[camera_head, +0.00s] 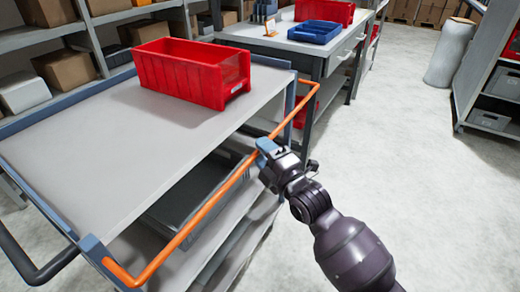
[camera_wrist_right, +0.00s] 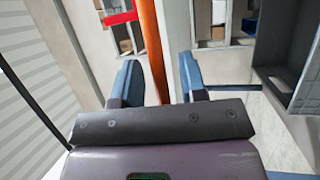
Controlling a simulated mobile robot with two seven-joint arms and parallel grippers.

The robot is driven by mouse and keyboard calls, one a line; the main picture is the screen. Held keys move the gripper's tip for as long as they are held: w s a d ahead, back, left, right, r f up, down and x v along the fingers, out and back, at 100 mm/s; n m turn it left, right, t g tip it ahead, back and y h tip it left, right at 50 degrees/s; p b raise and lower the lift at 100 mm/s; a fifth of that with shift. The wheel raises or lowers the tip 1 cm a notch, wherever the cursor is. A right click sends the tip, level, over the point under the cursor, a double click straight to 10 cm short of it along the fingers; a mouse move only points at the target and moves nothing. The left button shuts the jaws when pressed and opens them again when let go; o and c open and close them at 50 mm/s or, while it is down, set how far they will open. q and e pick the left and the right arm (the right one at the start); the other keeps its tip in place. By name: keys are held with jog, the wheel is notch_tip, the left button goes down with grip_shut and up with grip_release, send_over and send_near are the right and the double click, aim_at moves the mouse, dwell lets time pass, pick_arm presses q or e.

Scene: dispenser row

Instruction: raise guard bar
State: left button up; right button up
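The orange guard bar (camera_head: 210,203) runs along the right side of a grey shelf cart (camera_head: 110,140), from its near corner to its far corner. It hangs out beside the cart's top, at about or slightly below the top's level. My right gripper (camera_head: 265,150) is at the bar's far half. In the right wrist view the bar (camera_wrist_right: 153,45) passes between the two blue fingers (camera_wrist_right: 160,82). The fingers stand apart, with a visible gap to the bar on the right side. My left gripper is not in view.
A red bin (camera_head: 190,75) stands on the cart's far end. A workbench behind holds a blue tray (camera_head: 315,32) and another red bin (camera_head: 325,11). Shelves with boxes line the left. The floor (camera_head: 430,180) right of the cart is clear.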

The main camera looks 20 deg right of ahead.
jog(key=shift+w+a+r, duration=0.1)
jog(key=shift+w, duration=0.35)
grip_shut()
